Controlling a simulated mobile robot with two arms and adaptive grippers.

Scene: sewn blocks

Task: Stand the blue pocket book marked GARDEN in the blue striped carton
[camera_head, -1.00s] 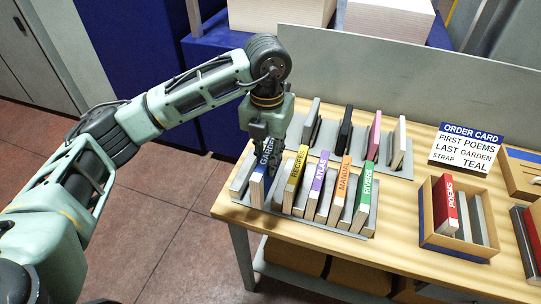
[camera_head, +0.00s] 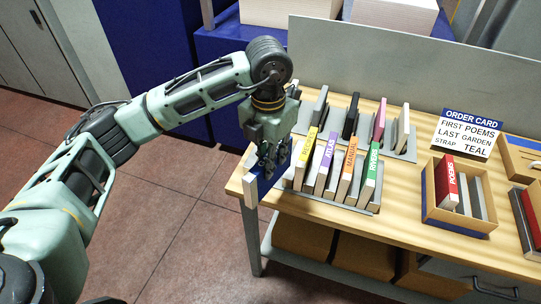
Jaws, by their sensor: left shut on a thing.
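My left gripper (camera_head: 270,158) is shut on the blue pocket book (camera_head: 268,182) at the left end of the table. The book's blue cover shows below the fingers, with a pale edge at its left. Its GARDEN lettering is not readable now. The carton with a blue stripe (camera_head: 424,198) stands at the right of the table. The red POEMS book (camera_head: 446,184) stands in its left part, and grey upright pieces stand to the right of it. My right gripper is not in view.
A grey rack holds the yellow (camera_head: 305,158), ATLAS (camera_head: 327,162), MANUAL (camera_head: 348,170) and RIVERS (camera_head: 369,172) books. Another row stands behind. The order card (camera_head: 469,133) reads first POEMS, last GARDEN, strap TEAL. Another carton (camera_head: 522,158) is at right. Bare wood (camera_head: 402,205) lies between rack and carton.

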